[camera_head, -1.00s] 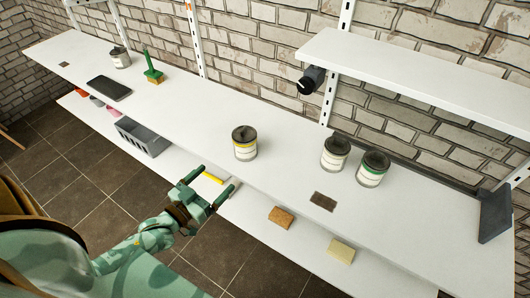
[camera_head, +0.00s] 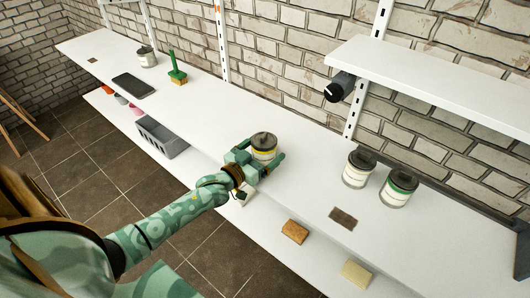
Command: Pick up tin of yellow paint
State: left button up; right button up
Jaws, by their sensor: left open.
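The tin of yellow paint (camera_head: 264,150), a glass-like tin with a dark lid and a yellow band, stands upright on the white upper shelf. My left gripper (camera_head: 262,160) is open at the tin, with one finger on each side of its lower part. I cannot tell whether the fingers touch it. The tin's lower front is partly hidden by the gripper. My right gripper is not in view.
A tin with a white band (camera_head: 358,169) and a green-banded tin (camera_head: 398,189) stand to the right. A dark sanding pad (camera_head: 343,218) lies before them. A higher shelf (camera_head: 440,85) overhangs at right.

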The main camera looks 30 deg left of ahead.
pick_arm(q)
jog(key=shift+w, duration=0.3)
jog(key=shift+r, duration=0.1)
jog(key=c, duration=1.3)
